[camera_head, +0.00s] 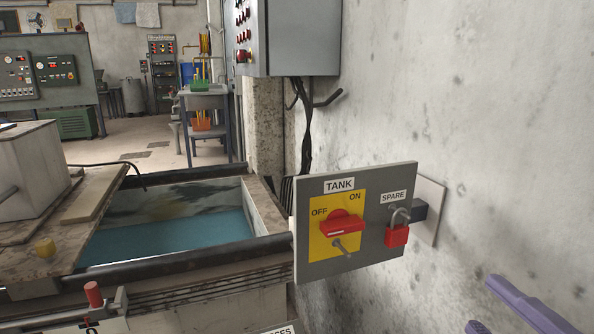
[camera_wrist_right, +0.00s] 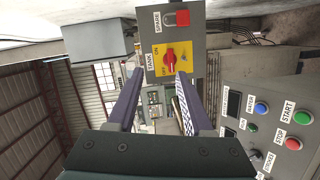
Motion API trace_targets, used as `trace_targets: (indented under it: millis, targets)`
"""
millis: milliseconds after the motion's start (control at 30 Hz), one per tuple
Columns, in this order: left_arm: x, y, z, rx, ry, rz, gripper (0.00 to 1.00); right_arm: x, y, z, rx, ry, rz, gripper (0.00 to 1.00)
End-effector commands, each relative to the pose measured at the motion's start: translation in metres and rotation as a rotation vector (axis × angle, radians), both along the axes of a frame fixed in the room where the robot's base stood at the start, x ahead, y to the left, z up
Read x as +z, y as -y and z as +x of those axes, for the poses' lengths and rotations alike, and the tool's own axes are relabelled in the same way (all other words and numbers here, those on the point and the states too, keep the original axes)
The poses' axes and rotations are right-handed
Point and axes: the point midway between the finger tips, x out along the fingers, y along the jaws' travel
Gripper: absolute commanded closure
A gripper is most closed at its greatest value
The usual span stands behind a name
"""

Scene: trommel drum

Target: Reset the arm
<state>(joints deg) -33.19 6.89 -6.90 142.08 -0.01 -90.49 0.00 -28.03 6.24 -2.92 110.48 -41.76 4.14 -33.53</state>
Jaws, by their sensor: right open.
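My right gripper (camera_head: 485,304) shows at the lower right of the head view, with only its purple fingers in frame. It is open and empty, in front of the bare wall and to the right of the switch panel. In the right wrist view its two fingers (camera_wrist_right: 161,80) stand wide apart with nothing held between them. The grey panel (camera_head: 290,262) carries a red rotary switch (camera_head: 341,225) on a yellow plate marked TANK, OFF and ON. The fingers are apart from the panel in the head view. My left gripper is not in view.
A red padlock (camera_head: 397,235) hangs under the SPARE label. A tank of blue-green water (camera_head: 170,237) lies left of the panel. A grey control box (camera_head: 290,38) hangs above. A button panel with START and STOP (camera_wrist_right: 276,125) shows in the wrist view.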

Motion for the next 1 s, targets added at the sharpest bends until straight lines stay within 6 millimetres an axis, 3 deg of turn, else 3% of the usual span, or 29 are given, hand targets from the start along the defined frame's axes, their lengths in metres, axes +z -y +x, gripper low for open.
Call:
trace_targets:
  millis: [33, 267, 433, 567, 833, 1000]
  targets:
    - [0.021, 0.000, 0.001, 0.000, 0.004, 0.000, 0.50, 0.020, 0.006, 0.000, -0.036, -0.024, 0.033, 0.49]
    - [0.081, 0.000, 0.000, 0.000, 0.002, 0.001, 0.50, 0.067, 0.038, -0.007, -0.253, -0.194, 0.262, 0.49]
    - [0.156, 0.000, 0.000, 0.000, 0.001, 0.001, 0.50, 0.118, 0.052, -0.034, -0.480, -0.429, 0.536, 0.49]
    - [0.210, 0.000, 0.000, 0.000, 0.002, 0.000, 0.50, 0.151, 0.044, -0.072, -0.643, -0.655, 0.737, 0.49]
    - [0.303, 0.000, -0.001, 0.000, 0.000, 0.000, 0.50, 0.233, 0.003, -0.166, -0.890, -1.118, 0.958, 0.49]
    - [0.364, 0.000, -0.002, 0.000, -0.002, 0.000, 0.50, 0.293, 0.005, -0.164, -0.892, -1.112, 0.953, 0.49]
